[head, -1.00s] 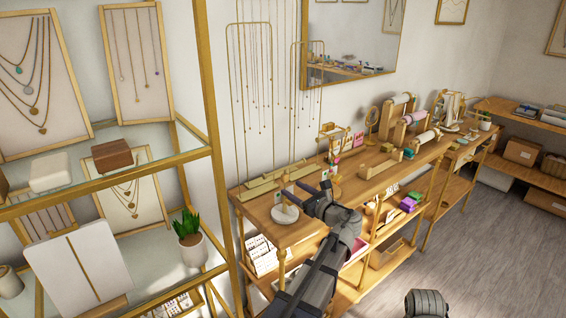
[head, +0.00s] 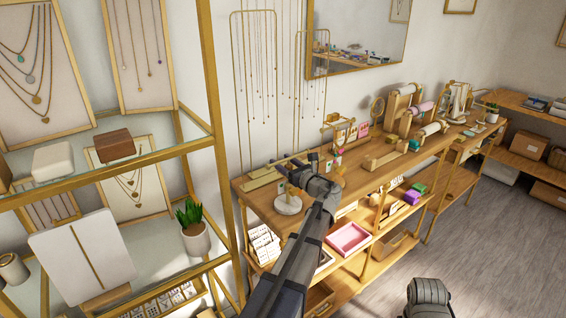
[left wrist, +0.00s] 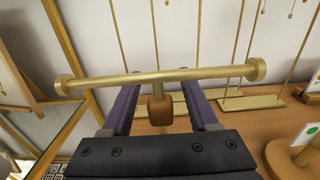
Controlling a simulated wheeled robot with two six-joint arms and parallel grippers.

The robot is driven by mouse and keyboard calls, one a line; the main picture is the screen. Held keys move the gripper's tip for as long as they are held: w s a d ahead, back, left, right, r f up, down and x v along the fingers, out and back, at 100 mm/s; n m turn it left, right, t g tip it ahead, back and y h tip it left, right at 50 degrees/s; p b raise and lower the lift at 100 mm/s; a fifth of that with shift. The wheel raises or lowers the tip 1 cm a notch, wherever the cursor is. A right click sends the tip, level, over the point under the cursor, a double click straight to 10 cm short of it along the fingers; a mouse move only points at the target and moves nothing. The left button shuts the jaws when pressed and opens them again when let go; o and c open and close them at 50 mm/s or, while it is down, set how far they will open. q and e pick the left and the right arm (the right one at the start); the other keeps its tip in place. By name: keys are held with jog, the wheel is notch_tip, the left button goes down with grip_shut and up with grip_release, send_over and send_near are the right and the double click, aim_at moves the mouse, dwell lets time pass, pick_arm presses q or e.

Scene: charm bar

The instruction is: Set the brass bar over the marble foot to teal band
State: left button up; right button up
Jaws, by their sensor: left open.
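The brass bar (left wrist: 160,78) lies roughly level across the left wrist view, with a round knob at each end. A short brass stem joins its middle to a brown wooden block (left wrist: 160,111). My left gripper (left wrist: 157,92) is open, with one finger on each side of the stem; I cannot tell whether they touch it. In the head view my left gripper (head: 300,164) is over the near left end of the wooden bench. The white marble foot (head: 288,205) stands on the bench just below it. I cannot make out a teal band.
Brass display stands (left wrist: 250,102) stand behind the bar. A wooden holder with a green-dot card (left wrist: 308,134) is close on the right. A glass shelf rack (head: 212,110) with a potted plant (head: 192,230) stands left. A pink tray (head: 349,238) is on the lower shelf.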

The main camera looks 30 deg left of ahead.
pick_arm(q)
grip_shut()
dwell(0.6)
dwell(0.9)
